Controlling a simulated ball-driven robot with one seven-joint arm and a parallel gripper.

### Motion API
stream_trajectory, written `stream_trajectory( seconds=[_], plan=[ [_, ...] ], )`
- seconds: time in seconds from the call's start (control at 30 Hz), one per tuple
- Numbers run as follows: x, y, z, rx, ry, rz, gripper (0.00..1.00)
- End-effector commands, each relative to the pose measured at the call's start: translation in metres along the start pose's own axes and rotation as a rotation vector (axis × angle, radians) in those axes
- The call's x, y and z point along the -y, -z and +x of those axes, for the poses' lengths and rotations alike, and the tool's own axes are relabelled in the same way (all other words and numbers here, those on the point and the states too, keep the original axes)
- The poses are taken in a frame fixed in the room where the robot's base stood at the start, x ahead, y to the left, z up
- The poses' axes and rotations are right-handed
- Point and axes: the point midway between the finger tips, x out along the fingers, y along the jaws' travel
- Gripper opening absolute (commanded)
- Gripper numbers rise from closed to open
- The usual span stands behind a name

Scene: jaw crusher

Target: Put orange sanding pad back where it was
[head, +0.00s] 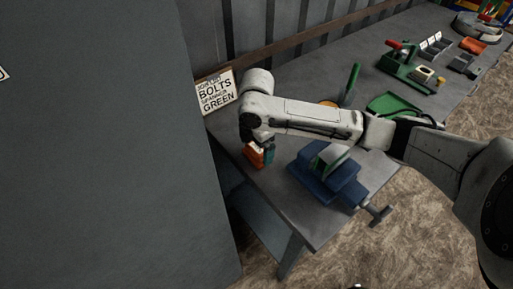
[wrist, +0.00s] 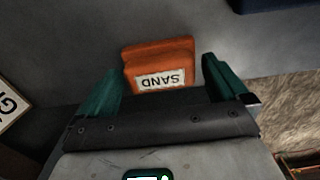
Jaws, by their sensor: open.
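The orange sanding pad (wrist: 158,53) lies on the grey bench, with a white label reading "SAND" that appears upside down in the wrist view. My gripper (wrist: 165,75) is open, with its green fingers on either side of the pad's near end. I cannot tell whether either finger touches it. In the head view the pad (head: 254,156) shows as an orange patch at the bench's left end, just under my gripper (head: 262,154), which hides part of it.
A blue vise (head: 325,182) stands right of the gripper, with a green-edged block in it. A sign (head: 216,92) reading "BOLTS", "GREEN" leans at the back. A green tray (head: 393,106) and other tools lie farther right. A large grey panel (head: 110,150) stands left of the bench.

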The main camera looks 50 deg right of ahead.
Motion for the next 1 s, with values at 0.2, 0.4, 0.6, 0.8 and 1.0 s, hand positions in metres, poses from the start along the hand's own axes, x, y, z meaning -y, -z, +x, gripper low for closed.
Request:
stream_trajectory(
  seconds=[0.2, 0.4, 0.6, 0.8, 1.0],
  plan=[
    [-0.001, 0.0, -0.042, 0.0, -0.003, -0.002, 1.0],
    [0.0, 0.001, -0.081, 0.001, -0.002, -0.003, 1.0],
    [0.0, 0.0, -0.104, 0.001, -0.001, 0.0, 1.0],
    [0.0, 0.0, -0.111, 0.0, 0.001, -0.001, 1.0],
    [0.0, 0.0, -0.11, 0.001, 0.0, -0.001, 1.0]
  ],
)
